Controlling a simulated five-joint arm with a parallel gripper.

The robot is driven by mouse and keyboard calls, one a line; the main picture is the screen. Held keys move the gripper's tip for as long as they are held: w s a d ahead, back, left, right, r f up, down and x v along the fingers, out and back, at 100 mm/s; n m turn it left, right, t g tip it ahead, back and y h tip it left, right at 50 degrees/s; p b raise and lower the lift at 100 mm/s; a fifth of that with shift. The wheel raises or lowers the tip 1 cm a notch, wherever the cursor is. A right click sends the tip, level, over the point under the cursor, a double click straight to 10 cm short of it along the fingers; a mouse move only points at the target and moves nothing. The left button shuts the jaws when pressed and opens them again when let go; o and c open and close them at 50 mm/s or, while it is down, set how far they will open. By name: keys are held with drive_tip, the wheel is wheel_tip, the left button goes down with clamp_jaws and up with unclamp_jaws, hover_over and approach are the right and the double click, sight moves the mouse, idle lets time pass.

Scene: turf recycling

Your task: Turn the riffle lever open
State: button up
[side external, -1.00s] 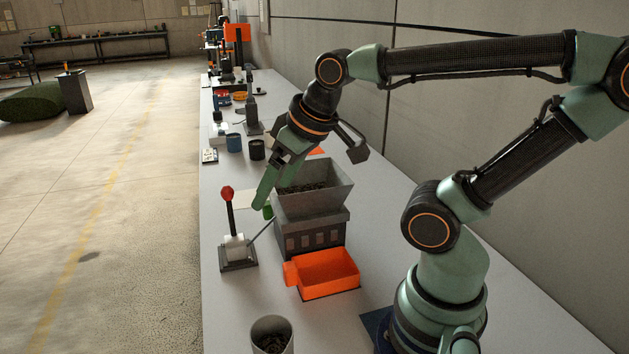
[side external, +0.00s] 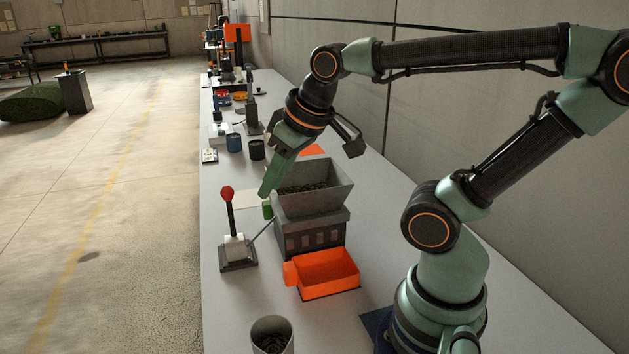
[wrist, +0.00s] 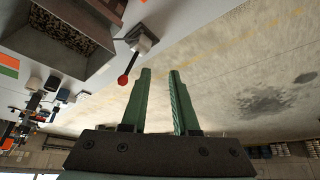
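The lever with a red knob (side external: 228,193) stands upright on a white block and dark base (side external: 238,253) left of the grey riffle box (side external: 312,232). The red knob also shows in the wrist view (wrist: 123,80), left of the fingers.
The grey hopper (side external: 338,182) on the riffle box holds dark granules. An orange tray (side external: 330,275) sits in front, and a grey cup (side external: 271,338) stands near the bottom. Dark and blue cups (side external: 234,143) stand farther back. The bench's left edge is close to the lever.

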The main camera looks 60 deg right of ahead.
drive_tip(key=shift+m+g, duration=0.7)
drive_tip(key=shift+m, duration=0.1)
drive_tip(key=w+r, duration=0.1)
drive_tip(key=w, duration=0.1)
drive_tip(key=w+d+r, duration=0.1)
drive_tip(key=w+r, duration=0.1)
drive_tip(key=w, duration=0.1)
drive_tip(key=w+d+r, duration=0.1)
drive_tip(key=w+r, duration=0.1)
drive_tip(key=shift+w+d, duration=0.25)
drive_tip(key=shift+w, duration=0.1)
clamp_jaws()
drive_tip(key=w+d+f+m+g, duration=0.1)
drive_tip(key=w+d+m, duration=0.1)
drive_tip(key=w+d, duration=0.35)
drive_tip(key=w+d+f+m+g, duration=0.1)
drive_tip(key=w+d, duration=0.1)
drive_tip(key=w, duration=0.7)
drive_tip(key=w+d+f+m+g, duration=0.2)
drive_tip(key=w+d+f, duration=0.25)
drive_tip(key=f, duration=0.25)
drive_tip(key=s+a+f, duration=0.2)
drive_tip(key=s+f, duration=0.1)
drive_tip(key=f, duration=0.5)
drive_tip(key=shift+f, duration=0.15)
